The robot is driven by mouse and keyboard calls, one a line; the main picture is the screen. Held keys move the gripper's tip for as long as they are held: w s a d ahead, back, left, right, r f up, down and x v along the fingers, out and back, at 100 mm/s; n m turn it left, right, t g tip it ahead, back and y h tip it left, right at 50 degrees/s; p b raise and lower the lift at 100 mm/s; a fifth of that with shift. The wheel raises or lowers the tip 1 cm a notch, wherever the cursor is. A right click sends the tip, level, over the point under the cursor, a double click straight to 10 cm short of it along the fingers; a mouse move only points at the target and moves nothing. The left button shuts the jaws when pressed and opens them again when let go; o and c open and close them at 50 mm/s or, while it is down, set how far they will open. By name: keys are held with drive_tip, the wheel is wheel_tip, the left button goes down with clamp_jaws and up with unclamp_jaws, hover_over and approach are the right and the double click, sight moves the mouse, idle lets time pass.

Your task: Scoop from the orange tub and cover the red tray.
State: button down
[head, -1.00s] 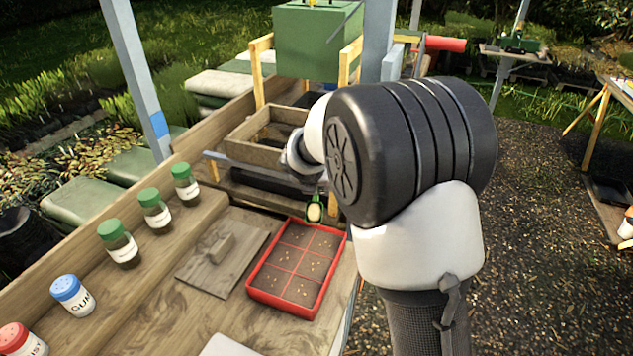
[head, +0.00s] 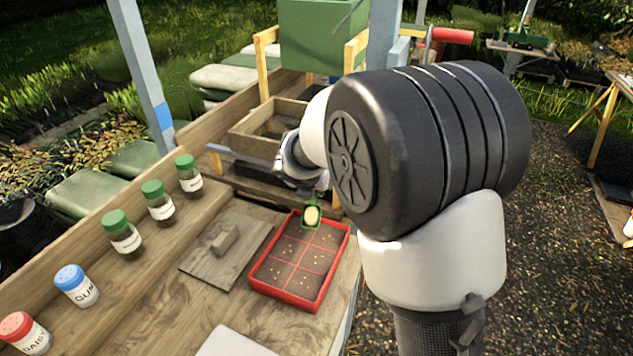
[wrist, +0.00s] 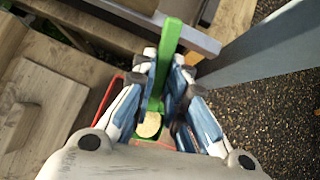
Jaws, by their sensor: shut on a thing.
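The red tray (head: 274,294) lies on the bench in the head view, its several cells filled with dark soil dotted with pale seeds. My gripper (wrist: 168,85) is shut on the green handle of a scoop (wrist: 170,40). The scoop (head: 304,226) holds a pale heap of material, and in the head view it overlaps the tray's far edge. Its exact height above the tray is hard to tell. Part of the tray's red rim (wrist: 106,98) shows beside my fingers in the wrist view. I see no orange tub in either view.
A wooden board with a block handle (head: 214,262) lies left of the tray. Several labelled shaker jars stand on the ledge at the left, including a blue-capped one (head: 76,286). A wooden sieve box (head: 262,146) and a blue-grey post (head: 380,45) stand behind.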

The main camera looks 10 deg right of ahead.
drive_tip(key=s+a, duration=0.7)
drive_tip(key=s, duration=0.3)
drive_tip(key=shift+s+a, duration=0.15)
drive_tip(key=shift+a, duration=0.05)
idle(1.7)
drive_tip(key=shift+w+d+p, duration=0.4)
drive_tip(key=shift+w+d, duration=0.45)
drive_tip(key=shift+w, duration=0.3)
drive_tip(key=shift+w+d+p, duration=0.45)
drive_tip(key=shift+w+d, duration=0.35)
drive_tip(key=shift+w, duration=0.3)
drive_tip(key=shift+w+d+p, duration=0.4)
drive_tip(key=shift+w+d, duration=0.45)
drive_tip(key=shift+w, duration=0.3)
drive_tip(key=s+d+r+n, duration=0.1)
drive_tip(key=s+d+r, duration=0.1)
drive_tip(key=s+r, duration=0.3)
drive_tip(key=s, duration=0.3)
drive_tip(key=shift+s+y, duration=0.25)
drive_tip(key=shift+y, duration=0.15)
